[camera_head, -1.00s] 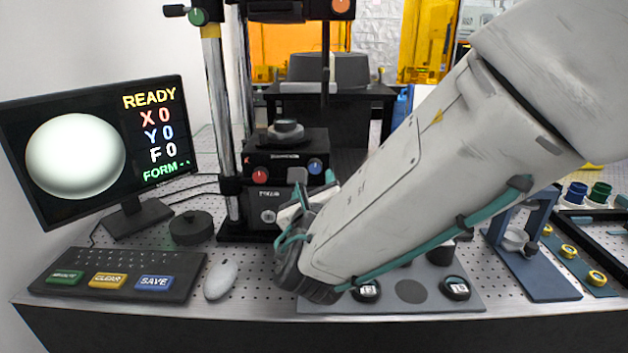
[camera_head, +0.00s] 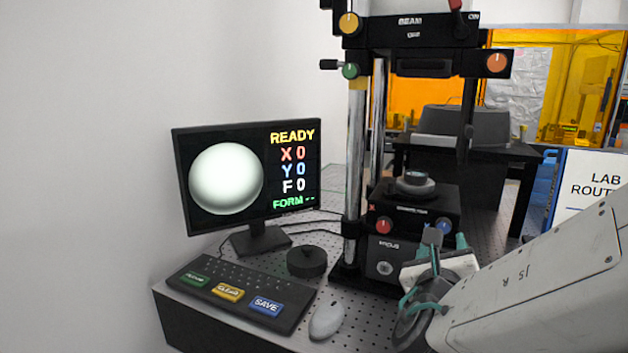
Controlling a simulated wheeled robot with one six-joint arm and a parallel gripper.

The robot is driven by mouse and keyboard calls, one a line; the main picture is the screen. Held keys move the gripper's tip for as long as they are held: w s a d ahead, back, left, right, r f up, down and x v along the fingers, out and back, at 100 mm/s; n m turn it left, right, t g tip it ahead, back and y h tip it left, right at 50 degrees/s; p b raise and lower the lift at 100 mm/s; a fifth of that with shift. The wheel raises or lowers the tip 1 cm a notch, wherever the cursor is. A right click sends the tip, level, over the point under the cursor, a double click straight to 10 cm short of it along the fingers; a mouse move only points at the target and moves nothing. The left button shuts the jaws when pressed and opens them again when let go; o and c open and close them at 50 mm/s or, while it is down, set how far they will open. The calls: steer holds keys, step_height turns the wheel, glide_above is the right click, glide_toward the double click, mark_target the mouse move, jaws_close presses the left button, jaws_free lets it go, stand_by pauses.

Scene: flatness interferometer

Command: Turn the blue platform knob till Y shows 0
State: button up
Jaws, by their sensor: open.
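The blue platform knob (camera_head: 444,227) is on the right of the black platform's front face, partly behind my fingers. The red knob (camera_head: 383,226) is to its left. My gripper (camera_head: 446,243) is open, with teal-edged fingers in front of and just below the blue knob. I cannot tell whether they touch it. The monitor (camera_head: 250,175) shows READY, X 0, Y 0 in blue (camera_head: 293,170), F 0 and FORM with dashes, beside a plain pale disc. A round piece (camera_head: 416,180) sits on top of the platform.
A keyboard (camera_head: 240,290) with green, yellow and blue keys and a white mouse (camera_head: 326,319) lie at the front left. A black round puck (camera_head: 306,261) lies by the monitor. The chrome column (camera_head: 355,170) stands left of the platform. Perforated bench is bare around the puck.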

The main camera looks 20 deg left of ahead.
stand_by(0.9)
steer(key=s+d+f+m+g+h, duration=0.2)
steer(key=s+d+m+g+h, duration=0.35)
steer(key=d+m, duration=0.5)
steer(key=s+d+f+m+g+h, duration=0.2)
steer(key=s+d+m+g+h, duration=0.3)
steer(key=d+m, duration=0.55)
steer(key=s+d+r+m+g+y, duration=0.1)
steer(key=s+d+m+g+y, duration=0.1)
steer(key=s+m+y, duration=0.3)
steer(key=s+d+r+m+g+y, duration=0.1)
steer(key=s+m+g+y, duration=0.3)
steer(key=s+m, duration=0.8)
steer(key=d+m+y, duration=0.1)
steer(key=m+y, duration=0.1)
steer(key=m, duration=0.1)
steer(key=shift+d, duration=0.2)
